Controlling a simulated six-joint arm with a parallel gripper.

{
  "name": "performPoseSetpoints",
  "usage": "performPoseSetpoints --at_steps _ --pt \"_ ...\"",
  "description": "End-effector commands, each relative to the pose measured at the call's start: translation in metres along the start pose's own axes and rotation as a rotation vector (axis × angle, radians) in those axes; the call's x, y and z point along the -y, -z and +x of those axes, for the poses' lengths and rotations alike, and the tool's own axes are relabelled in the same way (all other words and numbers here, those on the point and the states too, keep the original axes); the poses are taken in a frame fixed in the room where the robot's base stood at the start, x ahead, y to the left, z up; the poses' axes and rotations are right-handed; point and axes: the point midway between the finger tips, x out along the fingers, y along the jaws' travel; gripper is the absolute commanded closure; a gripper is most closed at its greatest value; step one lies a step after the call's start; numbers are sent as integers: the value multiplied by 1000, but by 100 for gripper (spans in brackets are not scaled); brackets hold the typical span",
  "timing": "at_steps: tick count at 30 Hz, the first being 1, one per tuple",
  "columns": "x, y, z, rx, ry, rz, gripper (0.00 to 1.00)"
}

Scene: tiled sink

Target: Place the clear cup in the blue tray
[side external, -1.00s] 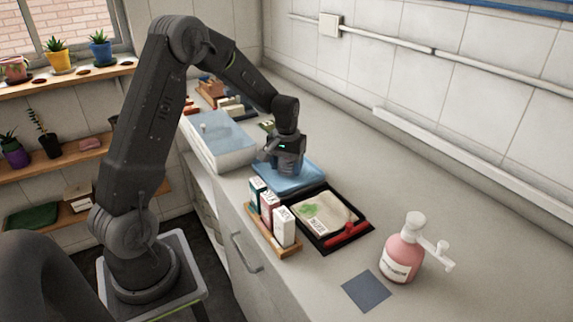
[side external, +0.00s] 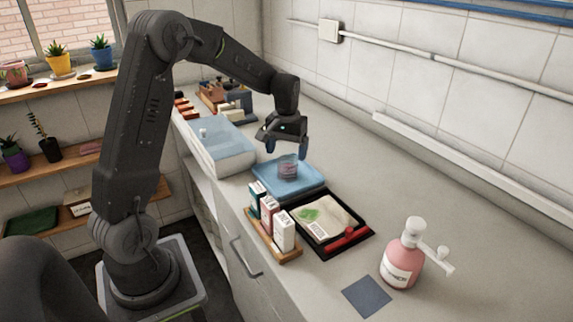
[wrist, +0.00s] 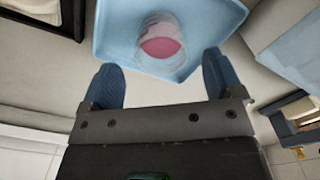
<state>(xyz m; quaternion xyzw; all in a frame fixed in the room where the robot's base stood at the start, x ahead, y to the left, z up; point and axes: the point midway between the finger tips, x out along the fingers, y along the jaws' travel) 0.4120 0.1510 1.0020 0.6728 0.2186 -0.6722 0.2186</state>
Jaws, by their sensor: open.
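The clear cup (side external: 288,166) stands in the blue tray (side external: 268,183) on the counter, with something pink showing through it. In the wrist view the cup (wrist: 161,43) is seen inside the tray (wrist: 112,38), near the tray's edge closest to my fingers. My gripper (side external: 286,150) is above and slightly behind the cup in the side view. Its two blue fingers are spread apart and nothing is between them; the wrist view shows the open gripper (wrist: 163,83) apart from the cup.
A black tray (side external: 341,250) with a red-handled tool (side external: 347,239) lies in front of the blue tray. Small boxes stand in a wooden holder (side external: 272,245). A lidded bin (side external: 218,150) is to the left. A pink pump bottle (side external: 403,257) stands at the front right.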

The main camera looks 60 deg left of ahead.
Motion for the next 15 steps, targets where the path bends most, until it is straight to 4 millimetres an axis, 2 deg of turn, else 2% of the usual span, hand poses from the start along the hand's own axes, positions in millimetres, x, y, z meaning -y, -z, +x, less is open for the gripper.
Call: performPoseSetpoints --at_steps 1,6,11,15 --pt "0 0 -12 -4 -1 0 14" --pt "0 0 -39 -2 0 0 14" --pt "0 -1 -53 -1 0 2 14" --pt "-10 -17 -71 -32 -6 40 14"
